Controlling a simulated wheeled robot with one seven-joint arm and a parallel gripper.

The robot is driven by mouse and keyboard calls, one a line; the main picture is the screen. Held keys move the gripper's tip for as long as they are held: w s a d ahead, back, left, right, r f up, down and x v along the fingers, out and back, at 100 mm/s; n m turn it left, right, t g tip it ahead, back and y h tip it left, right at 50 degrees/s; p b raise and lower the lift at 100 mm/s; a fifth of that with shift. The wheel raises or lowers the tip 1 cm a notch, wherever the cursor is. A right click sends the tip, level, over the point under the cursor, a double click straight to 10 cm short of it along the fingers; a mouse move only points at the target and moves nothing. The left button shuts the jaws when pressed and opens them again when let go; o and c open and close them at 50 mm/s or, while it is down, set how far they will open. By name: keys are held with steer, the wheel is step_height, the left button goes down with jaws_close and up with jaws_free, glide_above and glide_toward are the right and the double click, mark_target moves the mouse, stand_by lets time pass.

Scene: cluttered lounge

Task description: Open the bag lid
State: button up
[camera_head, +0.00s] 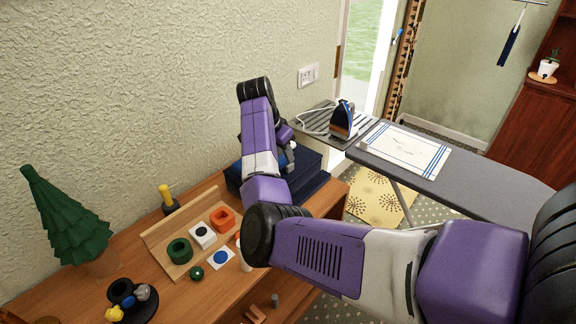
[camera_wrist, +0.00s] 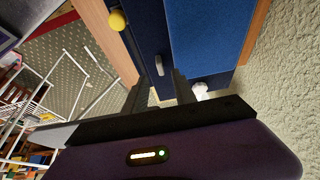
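The bag is a dark blue, box-like case (camera_head: 312,182) on the wooden table, partly hidden behind my arm in the head view. Its lid looks closed. In the wrist view its lighter blue face (camera_wrist: 208,38) and darker blue side fill the upper middle. A small grey tab (camera_wrist: 158,65) shows on the dark side, between my fingertips in the picture. My gripper (camera_wrist: 158,92) is open and empty, with its two fingers apart close to the bag. I cannot tell whether they touch it. In the head view the fingers are mostly hidden by my wrist.
The wooden table (camera_head: 85,262) holds a green tree (camera_head: 68,222), a shape board (camera_head: 172,262) and small toys left of the bag. The textured wall runs close behind. An ironing board (camera_head: 470,185) with an iron (camera_head: 343,121) stands to the right. A yellow knob (camera_wrist: 117,20) shows nearby.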

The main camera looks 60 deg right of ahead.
mark_target(290, 165)
steer(key=x, duration=0.6)
steer(key=shift+d+f+p, duration=0.2)
steer(key=shift+f+p, duration=0.1)
steer(key=shift+p, duration=0.1)
jaws_close()
stand_by(1.0)
